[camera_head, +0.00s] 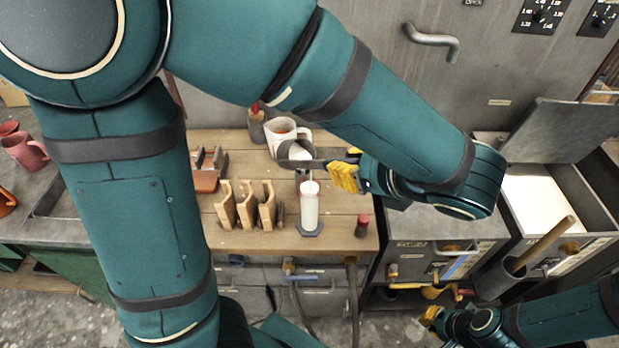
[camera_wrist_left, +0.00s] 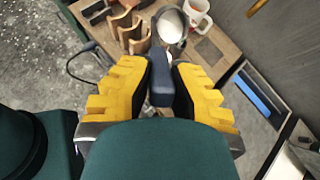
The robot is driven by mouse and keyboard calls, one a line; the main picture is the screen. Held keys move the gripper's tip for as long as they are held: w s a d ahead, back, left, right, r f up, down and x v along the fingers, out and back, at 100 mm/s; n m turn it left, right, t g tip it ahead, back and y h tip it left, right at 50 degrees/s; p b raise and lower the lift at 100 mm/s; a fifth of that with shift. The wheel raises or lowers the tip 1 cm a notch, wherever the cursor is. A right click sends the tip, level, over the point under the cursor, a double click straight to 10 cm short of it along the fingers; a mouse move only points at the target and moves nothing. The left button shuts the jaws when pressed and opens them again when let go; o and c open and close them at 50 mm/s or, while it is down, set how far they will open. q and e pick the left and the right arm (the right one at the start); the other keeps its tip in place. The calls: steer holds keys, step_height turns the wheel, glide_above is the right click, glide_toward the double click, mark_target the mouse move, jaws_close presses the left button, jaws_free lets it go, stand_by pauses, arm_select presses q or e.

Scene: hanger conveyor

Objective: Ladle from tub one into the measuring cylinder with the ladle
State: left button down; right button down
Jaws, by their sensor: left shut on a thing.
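My left gripper (camera_head: 345,175) is shut on the dark handle of the ladle (camera_head: 296,151). The ladle's round bowl holds white liquid; in the left wrist view the bowl (camera_wrist_left: 171,26) lies beyond the yellow fingers (camera_wrist_left: 162,85). The measuring cylinder (camera_head: 310,208) stands upright on the wooden bench, white inside, just below the ladle bowl in the picture. Whether liquid is flowing into it I cannot tell. An open tub (camera_head: 591,213) with white contents stands at the right; its number is not readable. My right gripper (camera_head: 430,316) is low at the right, its jaws unclear.
A white mug (camera_head: 279,135) stands behind the ladle. Wooden racks (camera_head: 246,206) stand left of the cylinder and a small dark red-capped bottle (camera_head: 362,227) right of it. A raised lid (camera_head: 565,132) stands behind the open tub. A wooden rod (camera_head: 543,244) leans from a dark holder.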

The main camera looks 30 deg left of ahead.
arm_select(q)
steer(key=shift+a+r+p, duration=0.15)
steer(key=shift+r+p, duration=0.1)
steer(key=shift+p, duration=0.05)
steer(key=a+r+h+p, duration=0.1)
steer(key=p, duration=0.1)
steer(key=w+a+r+h+p, duration=0.1)
steer(key=a+r+p, duration=0.1)
steer(key=p, duration=0.1)
steer(key=shift+a+r+g, duration=0.25)
steer(key=shift+g, duration=0.05)
steer(key=a+r+h, duration=0.1)
steer(key=a+h, duration=0.1)
steer(key=w+a+r, duration=0.1)
steer(key=shift+a+r+h, duration=0.3)
steer(key=shift+a+h, duration=0.1)
steer(key=w+a+r+g+h, duration=0.1)
steer(key=w+a+h, duration=0.1)
steer(key=a+h, duration=0.3)
steer(key=a, duration=0.3)
steer(key=shift+a+r+g, duration=0.15)
steer(key=shift+r+g, duration=0.05)
steer(key=shift+g, duration=0.2)
steer(key=shift+s+r, duration=0.1)
